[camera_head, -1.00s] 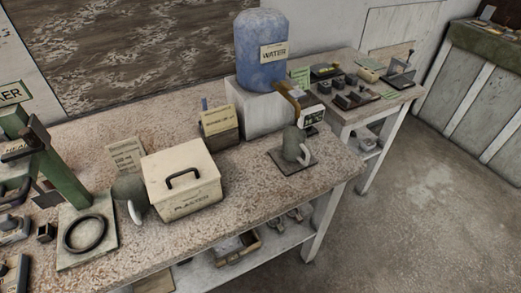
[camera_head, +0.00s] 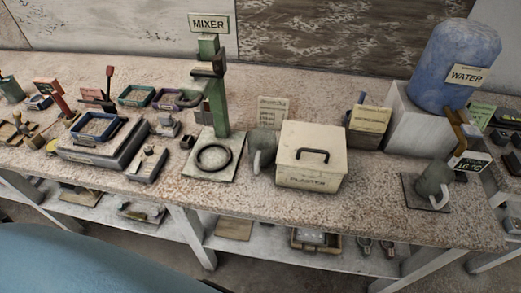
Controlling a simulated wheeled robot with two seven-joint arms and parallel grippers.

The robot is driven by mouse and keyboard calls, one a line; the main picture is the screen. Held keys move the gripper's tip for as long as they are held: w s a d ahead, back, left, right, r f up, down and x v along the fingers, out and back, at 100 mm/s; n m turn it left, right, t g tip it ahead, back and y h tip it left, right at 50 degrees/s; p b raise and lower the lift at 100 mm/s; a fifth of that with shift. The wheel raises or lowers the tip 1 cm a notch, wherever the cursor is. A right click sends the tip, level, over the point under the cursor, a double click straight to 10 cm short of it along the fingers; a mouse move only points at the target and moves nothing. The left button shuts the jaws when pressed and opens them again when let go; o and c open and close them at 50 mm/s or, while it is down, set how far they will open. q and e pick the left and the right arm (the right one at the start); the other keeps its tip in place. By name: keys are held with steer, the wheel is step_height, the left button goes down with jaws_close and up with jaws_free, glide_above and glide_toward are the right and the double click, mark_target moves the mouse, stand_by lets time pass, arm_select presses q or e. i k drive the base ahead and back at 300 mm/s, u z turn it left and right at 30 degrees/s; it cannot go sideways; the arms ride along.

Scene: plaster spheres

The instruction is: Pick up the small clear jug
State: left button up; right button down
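A grey-green jug with a pale handle (camera_head: 433,180) stands upright on a dark square pad under the tap of the blue water container (camera_head: 457,62). A second jug-like vessel with a pale handle (camera_head: 262,147) stands between the mixer (camera_head: 214,100) and the cream plaster box (camera_head: 311,158). Neither looks plainly clear, and I cannot tell which is the small clear jug. Neither of my grippers is in view.
The long speckled bench (camera_head: 365,207) has a free front strip right of the plaster box. A lower shelf (camera_head: 275,247) holds trays and small tools. A tray on a scale-like base (camera_head: 96,132) and several small items crowd the left side.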

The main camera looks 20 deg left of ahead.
mark_target(435, 178)
steer(key=u, duration=2.1)
steer(key=k, duration=1.1)
steer(key=z, duration=1.2)
steer(key=i, duration=0.5)
